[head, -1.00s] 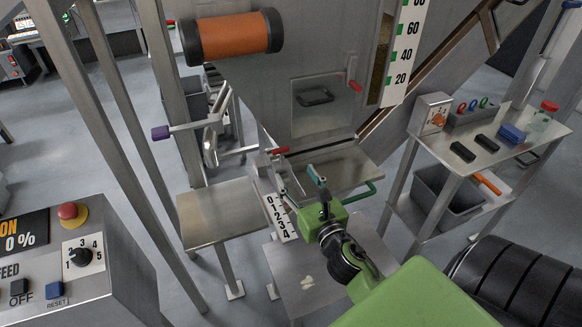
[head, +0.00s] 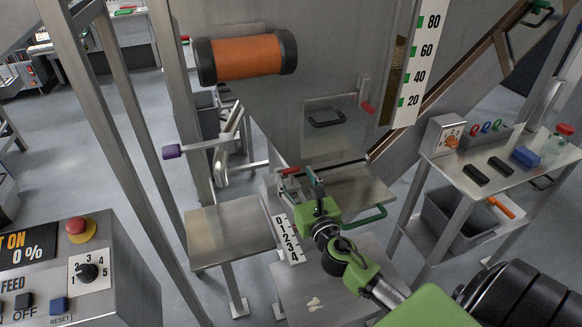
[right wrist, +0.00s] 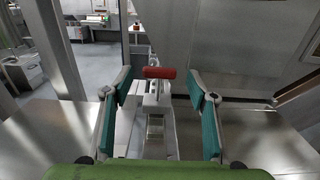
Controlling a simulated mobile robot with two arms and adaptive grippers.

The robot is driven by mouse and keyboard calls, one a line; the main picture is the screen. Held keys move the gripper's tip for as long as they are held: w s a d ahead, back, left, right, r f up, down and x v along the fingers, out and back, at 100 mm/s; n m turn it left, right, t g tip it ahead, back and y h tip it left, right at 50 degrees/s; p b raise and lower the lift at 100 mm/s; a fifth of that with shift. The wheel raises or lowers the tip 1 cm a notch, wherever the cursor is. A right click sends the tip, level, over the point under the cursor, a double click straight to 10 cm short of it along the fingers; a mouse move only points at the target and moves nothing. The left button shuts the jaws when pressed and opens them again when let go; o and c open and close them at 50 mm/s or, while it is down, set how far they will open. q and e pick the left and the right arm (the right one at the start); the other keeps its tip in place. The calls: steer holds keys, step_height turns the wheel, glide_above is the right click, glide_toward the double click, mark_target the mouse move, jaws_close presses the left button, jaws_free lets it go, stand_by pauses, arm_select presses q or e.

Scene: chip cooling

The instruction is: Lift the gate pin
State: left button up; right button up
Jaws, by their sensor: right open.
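The gate pin, with a red crossbar handle (head: 289,170), stands at the metal mechanism beside the 0–4 scale in the head view. In the right wrist view its red handle (right wrist: 159,73) is centred ahead, above a grey metal bracket (right wrist: 156,97). My right gripper (head: 300,187) is just in front of it in the head view. In the right wrist view the gripper (right wrist: 162,88) is open, its teal pads on either side of the handle with clear gaps and nothing held. My left gripper is not in view.
A metal shelf (head: 230,236) stands left of the scale (head: 286,240). A tray with a green handle (head: 363,219) is close on the right. A control box (head: 95,305) is at lower left, a side cart (head: 500,190) at right.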

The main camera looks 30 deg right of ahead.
mark_target(292, 172)
steer(key=shift+x, duration=2.1)
